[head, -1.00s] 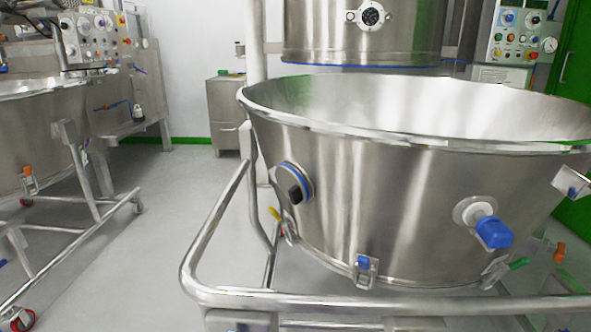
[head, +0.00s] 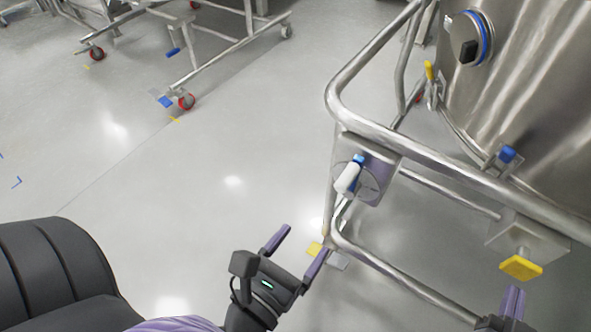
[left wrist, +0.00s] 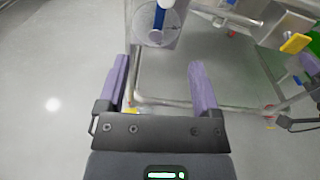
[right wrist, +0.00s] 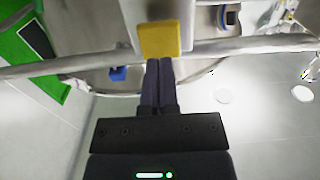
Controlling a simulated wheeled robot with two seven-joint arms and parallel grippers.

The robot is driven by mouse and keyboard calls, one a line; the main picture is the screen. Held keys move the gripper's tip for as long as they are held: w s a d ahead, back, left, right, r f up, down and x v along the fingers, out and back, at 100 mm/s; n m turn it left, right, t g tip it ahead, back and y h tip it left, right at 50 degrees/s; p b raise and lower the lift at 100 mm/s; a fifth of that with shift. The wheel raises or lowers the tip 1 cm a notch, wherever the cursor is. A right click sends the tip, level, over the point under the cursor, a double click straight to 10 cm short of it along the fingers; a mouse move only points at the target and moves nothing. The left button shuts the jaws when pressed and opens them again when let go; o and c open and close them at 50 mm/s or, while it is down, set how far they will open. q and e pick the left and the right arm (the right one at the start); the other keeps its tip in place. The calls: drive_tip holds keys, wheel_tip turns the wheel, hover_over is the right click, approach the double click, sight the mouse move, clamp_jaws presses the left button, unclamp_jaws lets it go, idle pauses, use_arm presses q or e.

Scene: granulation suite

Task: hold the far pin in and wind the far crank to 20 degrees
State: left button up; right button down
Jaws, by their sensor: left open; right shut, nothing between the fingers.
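A crank with a white handle (head: 347,178) and a blue part sits on a plate with a round dial (head: 370,184) on the frame's left side. It also shows at the top of the left wrist view (left wrist: 158,20). A yellow pin knob (head: 521,267) sticks out of a metal block on the frame, further right. My left gripper (head: 297,249) is open and empty, below and left of the crank, apart from it. My right gripper (head: 513,289) is shut and empty, its tips close to the yellow knob (right wrist: 160,40). I cannot tell whether they touch.
A tubular steel frame (head: 440,162) runs around the large steel bowl (head: 545,100) and lies between it and my grippers. A blue clamp (head: 507,154) sits low on the bowl. Grey floor (head: 190,150) is free to the left; another wheeled frame (head: 225,58) stands at the back.

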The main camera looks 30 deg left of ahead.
sight(339, 190)
use_arm(q)
drive_tip(key=shift+m+t, duration=0.3)
drive_tip(key=shift+t, duration=0.1)
drive_tip(key=w, duration=0.4)
drive_tip(key=w+r, duration=0.1)
drive_tip(key=w, duration=0.3)
drive_tip(key=w+r, duration=0.1)
drive_tip(key=w, duration=0.4)
drive_tip(key=shift+d, duration=0.15)
drive_tip(key=shift+s, duration=0.1)
idle(1.1)
use_arm(e)
drive_tip(key=shift+w, duration=2.4)
use_arm(q)
clamp_jaws()
